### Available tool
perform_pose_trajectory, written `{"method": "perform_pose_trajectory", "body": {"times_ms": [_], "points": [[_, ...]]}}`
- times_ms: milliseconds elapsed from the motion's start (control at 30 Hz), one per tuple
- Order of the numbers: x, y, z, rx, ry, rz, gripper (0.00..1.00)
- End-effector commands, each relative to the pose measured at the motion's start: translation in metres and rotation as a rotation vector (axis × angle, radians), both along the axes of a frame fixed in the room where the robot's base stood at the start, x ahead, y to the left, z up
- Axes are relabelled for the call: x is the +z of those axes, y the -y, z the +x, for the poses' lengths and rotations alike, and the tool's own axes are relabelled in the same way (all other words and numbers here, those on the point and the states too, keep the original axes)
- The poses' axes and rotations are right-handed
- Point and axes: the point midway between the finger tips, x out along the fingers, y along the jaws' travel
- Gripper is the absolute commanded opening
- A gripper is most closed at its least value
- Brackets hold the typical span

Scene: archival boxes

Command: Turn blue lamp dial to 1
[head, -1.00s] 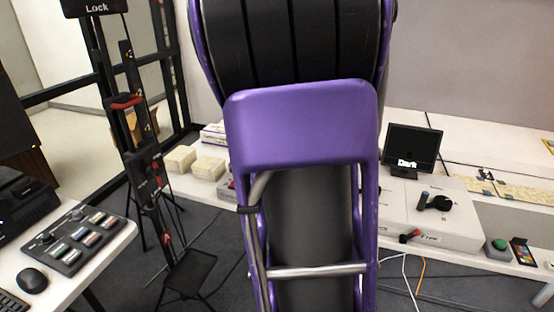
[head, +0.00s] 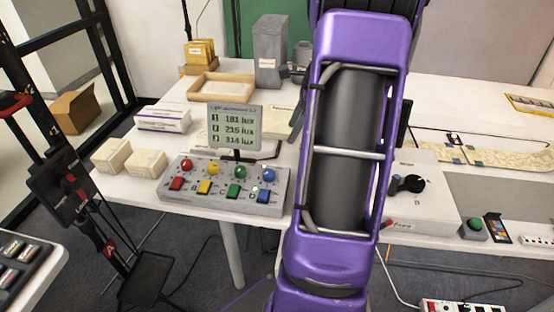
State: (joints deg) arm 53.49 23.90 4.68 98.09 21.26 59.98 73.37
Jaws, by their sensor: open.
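A grey control panel (head: 220,203) stands on the white table, left of my arm in the head view. It has a row of round knobs in red, yellow, green and blue, with coloured square parts in front. The blue round knob (head: 269,174) is at the right end, with a blue square part (head: 264,196) before it. I cannot read the blue knob's setting. A small display (head: 235,128) behind the panel shows three lux readings. My purple arm rises right of the panel. I cannot make out my gripper; it is hidden or out of frame.
Cream boxes (head: 111,155) lie left of the panel. A wooden tray (head: 221,88) and a grey box (head: 270,52) stand behind. A white case (head: 424,207) with black knobs is right of my arm. A black stand (head: 70,190) is at the left.

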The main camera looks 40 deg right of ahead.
Motion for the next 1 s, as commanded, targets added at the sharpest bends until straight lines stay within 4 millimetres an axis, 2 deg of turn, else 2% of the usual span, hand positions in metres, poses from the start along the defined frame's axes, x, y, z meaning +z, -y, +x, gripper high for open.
{"method": "perform_pose_trajectory", "body": {"times_ms": [167, 267, 367, 800, 1000], "points": [[-0.002, -0.004, -0.003, -0.009, 0.007, 0.052, 0.75], [-0.011, -0.006, -0.001, -0.009, 0.006, 0.057, 0.75], [-0.026, -0.011, 0.003, -0.008, 0.005, 0.056, 0.75], [-0.115, -0.037, 0.028, -0.008, 0.005, 0.057, 0.75], [-0.145, -0.046, 0.038, -0.008, 0.005, 0.054, 0.75]]}}
